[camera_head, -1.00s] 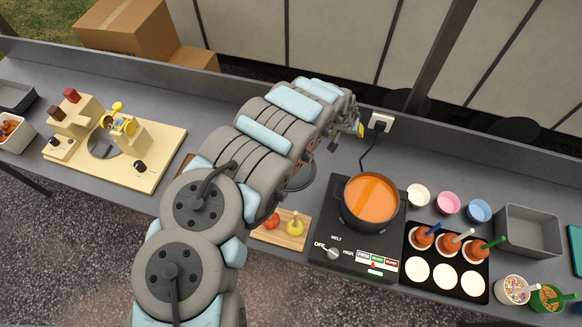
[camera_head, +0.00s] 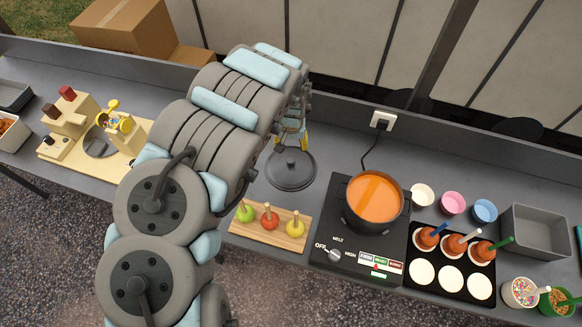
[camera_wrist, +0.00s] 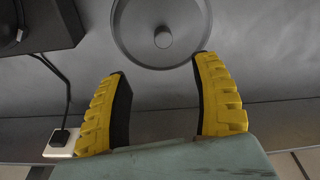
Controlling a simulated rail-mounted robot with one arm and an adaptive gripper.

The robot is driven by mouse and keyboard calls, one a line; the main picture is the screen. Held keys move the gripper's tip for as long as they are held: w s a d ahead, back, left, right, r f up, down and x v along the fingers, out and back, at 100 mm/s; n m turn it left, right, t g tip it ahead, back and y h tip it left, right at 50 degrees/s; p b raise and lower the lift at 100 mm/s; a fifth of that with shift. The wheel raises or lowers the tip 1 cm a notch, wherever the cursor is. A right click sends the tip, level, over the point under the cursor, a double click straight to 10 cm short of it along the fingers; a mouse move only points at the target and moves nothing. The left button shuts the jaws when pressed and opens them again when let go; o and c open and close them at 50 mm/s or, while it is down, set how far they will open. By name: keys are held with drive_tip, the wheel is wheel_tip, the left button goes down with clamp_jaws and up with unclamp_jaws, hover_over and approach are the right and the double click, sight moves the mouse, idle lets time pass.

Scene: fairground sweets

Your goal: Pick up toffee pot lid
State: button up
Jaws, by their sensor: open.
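The toffee pot lid (camera_head: 290,172) is a round, flat grey disc with a small knob on top. It lies on the grey counter left of the hot plate. In the wrist view the lid (camera_wrist: 135,40) is at the top, its knob (camera_wrist: 163,37) in sight and its upper part cut off by the picture edge. My gripper (camera_wrist: 158,72) has two yellow fingers spread apart with nothing between them. The lid's rim shows just beyond the fingertips. In the head view my arm hides most of the gripper, which is behind the lid.
The pot of orange toffee (camera_head: 373,197) stands on a black hot plate (camera_head: 335,240). A wooden board (camera_head: 255,229) with three apples on sticks is in front of the lid. A cable runs to a wall socket (camera_head: 382,121) at the back.

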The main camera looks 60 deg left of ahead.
drive_tip(key=b, duration=0.1)
approach(291, 160)
drive_tip(key=d+f, duration=0.1)
drive_tip(key=f, duration=0.1)
drive_tip(key=shift+a+f, duration=0.15)
drive_tip(key=shift+f, duration=0.65)
drive_tip(key=shift+a+f, duration=0.15)
drive_tip(key=shift+f, duration=0.8)
drive_tip(key=shift+w+a+f+p, duration=0.15)
drive_tip(key=shift+a+f+p, duration=0.05)
drive_tip(key=shift+f+p, duration=0.15)
drive_tip(key=shift+a+f, duration=0.2)
drive_tip(key=shift+f, duration=0.4)
drive_tip(key=shift+w+a+f, duration=0.1)
drive_tip(key=shift+a+f, duration=0.05)
drive_tip(key=shift+f, duration=0.65)
drive_tip(key=shift+w+a+f, duration=0.1)
drive_tip(key=shift+a+f, duration=0.05)
drive_tip(key=shift+f, duration=0.6)
